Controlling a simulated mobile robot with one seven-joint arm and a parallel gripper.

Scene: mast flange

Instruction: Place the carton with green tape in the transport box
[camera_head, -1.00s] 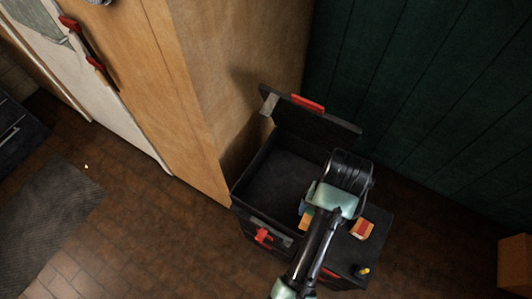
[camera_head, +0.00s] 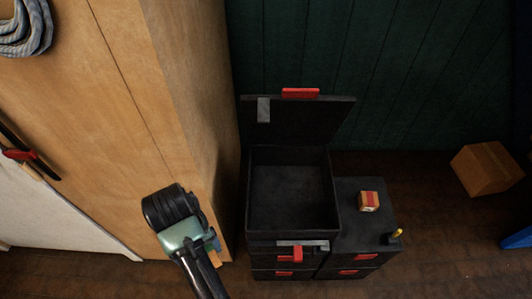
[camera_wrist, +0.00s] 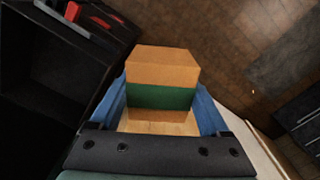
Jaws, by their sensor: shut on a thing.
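The carton with green tape (camera_wrist: 160,68) is a brown box with a green band. In the wrist view it sits between the blue fingers of my gripper (camera_wrist: 165,110), which is shut on it. In the head view my gripper (camera_head: 213,242) is left of the black box, in front of the wooden cabinet; my wrist hides most or all of the carton there. The transport box (camera_head: 292,195) is black, with its lid up at the back, and looks empty. In the wrist view its dark edge (camera_wrist: 95,45) shows at upper left.
A lower black case (camera_head: 350,235) stands right of the box, bearing a small carton with red tape (camera_head: 368,201) and a small yellow thing (camera_head: 396,236). A wooden cabinet (camera_head: 150,110) stands at left. A brown box (camera_head: 487,168) lies at far right on the floor.

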